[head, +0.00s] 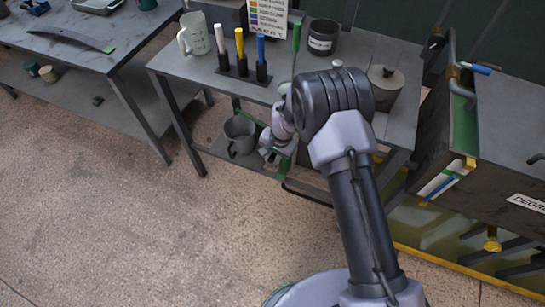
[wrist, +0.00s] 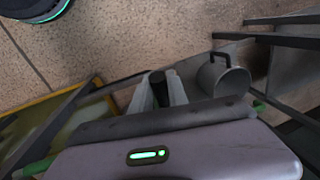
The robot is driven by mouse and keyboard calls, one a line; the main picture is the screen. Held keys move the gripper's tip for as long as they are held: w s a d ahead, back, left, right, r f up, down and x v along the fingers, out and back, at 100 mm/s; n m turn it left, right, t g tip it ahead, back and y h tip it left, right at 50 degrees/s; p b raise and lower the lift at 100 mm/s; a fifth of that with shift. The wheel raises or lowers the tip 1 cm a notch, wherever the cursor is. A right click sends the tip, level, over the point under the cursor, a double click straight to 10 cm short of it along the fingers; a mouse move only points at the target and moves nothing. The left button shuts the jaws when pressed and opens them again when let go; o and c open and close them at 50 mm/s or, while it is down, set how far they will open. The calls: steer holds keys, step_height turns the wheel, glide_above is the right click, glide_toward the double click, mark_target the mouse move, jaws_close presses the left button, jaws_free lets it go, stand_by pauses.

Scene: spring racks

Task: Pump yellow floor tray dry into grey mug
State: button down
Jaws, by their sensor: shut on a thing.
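The grey mug (head: 240,135) stands on the low shelf under the middle bench, just left of my gripper (head: 272,147). It also shows in the wrist view (wrist: 230,80), right of my fingers (wrist: 158,92) and apart from them. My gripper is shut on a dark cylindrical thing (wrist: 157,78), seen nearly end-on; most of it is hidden. The yellow-rimmed floor tray (head: 430,258) lies on the floor under the right-hand bench. Its yellow edge shows at the left in the wrist view (wrist: 40,103). Whether liquid is in it, I cannot tell.
A dark tank (head: 500,130) stands right. Bench legs flank the shelf. Open floor lies front left.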

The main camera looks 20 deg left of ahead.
steer(key=shift+f, duration=0.15)
steer(key=shift+s+f+t, duration=0.25)
steer(key=shift+f+t, duration=0.25)
steer(key=p, duration=0.6)
steer(key=shift+a+r+t, duration=0.15)
steer(key=shift+r+t, duration=0.2)
steer(key=shift+t, duration=0.05)
steer(key=p, duration=0.4)
steer(key=shift+f+t+p, duration=0.3)
step_height(320, 180, down, 9)
steer(key=t+b, duration=0.5)
steer(key=b, duration=0.2)
steer(key=shift+w+f+n+h, duration=0.2)
steer(key=shift+w+n+h, duration=0.1)
steer(key=shift+w+n, duration=0.1)
steer(key=shift+s+d+t, duration=0.1)
steer(key=shift+d+t, duration=0.1)
steer(key=shift+t, duration=0.1)
steer(key=c, duration=1.3)
jaws_free()
